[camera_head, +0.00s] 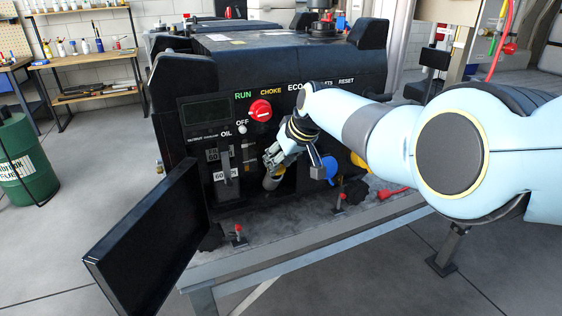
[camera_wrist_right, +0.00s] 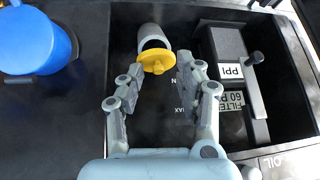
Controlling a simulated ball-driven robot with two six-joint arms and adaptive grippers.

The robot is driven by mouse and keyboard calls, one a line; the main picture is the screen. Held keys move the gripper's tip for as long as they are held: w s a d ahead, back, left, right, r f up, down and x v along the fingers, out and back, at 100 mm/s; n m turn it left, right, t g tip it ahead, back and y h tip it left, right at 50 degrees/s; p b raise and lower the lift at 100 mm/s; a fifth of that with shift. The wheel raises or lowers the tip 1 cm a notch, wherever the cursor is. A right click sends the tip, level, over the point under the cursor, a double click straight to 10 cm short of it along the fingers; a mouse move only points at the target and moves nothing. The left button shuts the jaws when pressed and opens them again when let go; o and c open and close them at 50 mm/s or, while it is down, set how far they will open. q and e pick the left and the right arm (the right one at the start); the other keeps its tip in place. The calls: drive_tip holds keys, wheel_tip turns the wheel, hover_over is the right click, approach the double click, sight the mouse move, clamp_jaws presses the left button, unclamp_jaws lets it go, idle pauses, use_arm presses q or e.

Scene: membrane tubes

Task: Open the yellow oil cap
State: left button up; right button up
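The yellow oil cap (camera_wrist_right: 157,61) sits on the end of a short grey tube (camera_wrist_right: 150,36) in a dark recess of the machine front. In the head view the tube (camera_head: 272,183) shows low on the front, just below my right gripper (camera_head: 272,160). In the wrist view my right gripper (camera_wrist_right: 163,78) is open, its fingertips apart to either side of the cap's near edge. I see no finger clearly touching the cap. My left gripper is not in view.
A blue cap (camera_wrist_right: 32,42) is to the left in the wrist view. In the head view an open black door (camera_head: 150,240) stands front left, and small red-topped clamps (camera_head: 238,235) line the table edge.

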drive_tip(key=shift+d+r, duration=0.1)
drive_tip(key=shift+r, duration=0.05)
drive_tip(key=v, duration=1.1)
drive_tip(key=shift+s+r, duration=0.2)
drive_tip(key=shift+r, duration=0.1)
